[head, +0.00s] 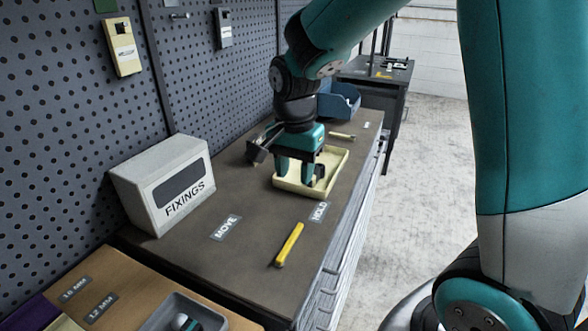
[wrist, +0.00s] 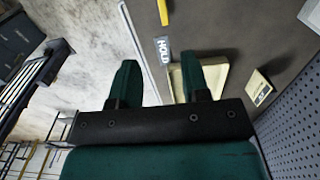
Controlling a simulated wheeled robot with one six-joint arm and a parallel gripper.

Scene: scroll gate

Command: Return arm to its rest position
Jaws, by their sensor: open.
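My gripper (head: 300,174) points down over the pale yellow tray (head: 337,178) on the dark bench, with its two teal fingers apart. I see nothing between them. In the wrist view my gripper (wrist: 158,62) also shows spread fingers, and the tray (wrist: 212,72) lies partly behind the right finger. I cannot tell whether the fingertips touch the tray. My arm is stretched out above the bench.
A yellow stick-like item (head: 289,245) lies near the HOLD label (head: 319,212) and the MOVE label (head: 226,227). A white FIXINGS box (head: 165,182) stands against the pegboard. A blue bin (head: 340,103) is behind my gripper. Open floor (head: 425,150) lies right.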

